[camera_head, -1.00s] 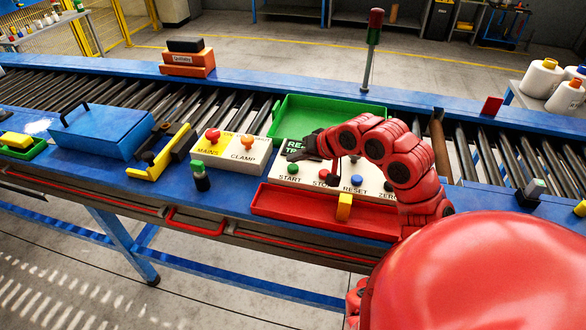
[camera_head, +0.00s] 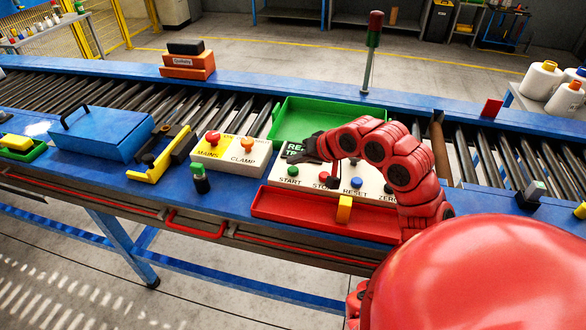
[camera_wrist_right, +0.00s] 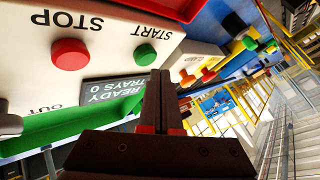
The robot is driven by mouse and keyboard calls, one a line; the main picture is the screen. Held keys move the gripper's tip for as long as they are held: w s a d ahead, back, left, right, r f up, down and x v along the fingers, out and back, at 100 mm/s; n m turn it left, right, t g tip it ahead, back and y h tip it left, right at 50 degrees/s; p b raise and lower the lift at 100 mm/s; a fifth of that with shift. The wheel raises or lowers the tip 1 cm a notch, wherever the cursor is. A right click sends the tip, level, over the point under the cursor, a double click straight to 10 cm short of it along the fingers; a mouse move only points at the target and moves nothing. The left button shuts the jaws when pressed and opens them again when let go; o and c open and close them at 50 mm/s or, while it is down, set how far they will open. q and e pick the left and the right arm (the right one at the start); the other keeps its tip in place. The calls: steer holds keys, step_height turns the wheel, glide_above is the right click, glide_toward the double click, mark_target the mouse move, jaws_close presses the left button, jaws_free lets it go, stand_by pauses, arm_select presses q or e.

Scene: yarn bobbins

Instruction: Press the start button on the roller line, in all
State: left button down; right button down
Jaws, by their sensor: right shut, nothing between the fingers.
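The white control panel (camera_head: 307,188) stands on the blue roller line. Its green START button (camera_head: 293,171) is at the left end, beside the red STOP button. In the right wrist view the START button (camera_wrist_right: 145,55) shows next to the red STOP button (camera_wrist_right: 70,54). My right gripper (camera_head: 303,155) is shut and empty, just behind and above the START button in the head view. In the wrist view its closed fingertips (camera_wrist_right: 160,73) lie beside the button; contact cannot be told. The panel display (camera_wrist_right: 115,90) reads "READY" and "TRAYS 0". My left gripper is not in view.
A second panel (camera_head: 231,160) labelled MAINS and CLAMP stands to the left. A red tray (camera_head: 275,208) lies in front of the START panel, a green tray (camera_head: 330,108) behind it. A signal post (camera_head: 369,68) stands at the back.

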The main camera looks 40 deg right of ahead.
stand_by(0.8)
steer(key=shift+f+b, duration=0.45)
steer(key=shift+b, duration=1.1)
